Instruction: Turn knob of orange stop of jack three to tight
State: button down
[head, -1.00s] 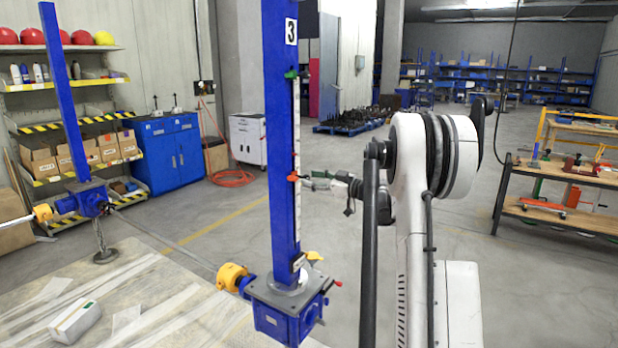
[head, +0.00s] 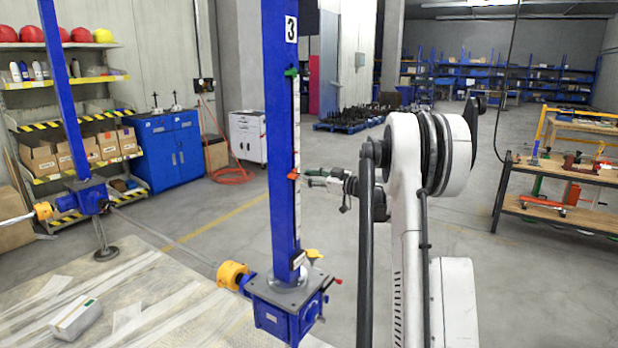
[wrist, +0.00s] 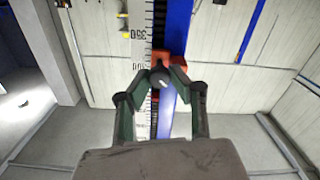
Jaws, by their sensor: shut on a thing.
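Jack three is the tall blue column (head: 280,130) with a "3" plate near its top in the head view. Its orange stop (head: 293,175) sits on the white scale at mid height, and it shows as an orange block in the wrist view (wrist: 176,66). The stop's dark round knob (wrist: 159,78) with a pale mark faces the wrist camera. My gripper (wrist: 158,84) has its green-and-dark fingers closed around the knob, one on each side. In the head view my gripper (head: 308,174) reaches the stop from the right. The finger pads partly hide the knob.
A green stop (head: 291,72) sits higher on the same scale. The jack's blue gearbox (head: 287,308) and yellow coupling (head: 232,275) are below. Another blue jack (head: 66,110) stands at left. A workbench (head: 560,175) is at far right. The floor behind my arm is open.

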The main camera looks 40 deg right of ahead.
jog(key=shift+m, duration=0.3)
jog(key=m+b, duration=0.3)
jog(key=m, duration=0.6)
jog(key=m+b, duration=0.4)
jog(key=m, duration=0.5)
jog(key=m+b, duration=0.4)
jog(key=m, duration=0.5)
jog(key=shift+d+f, duration=0.2)
jog(key=shift+f, duration=0.05)
jog(key=c, duration=1.5)
grip_release()
jog(key=shift+c, duration=0.2)
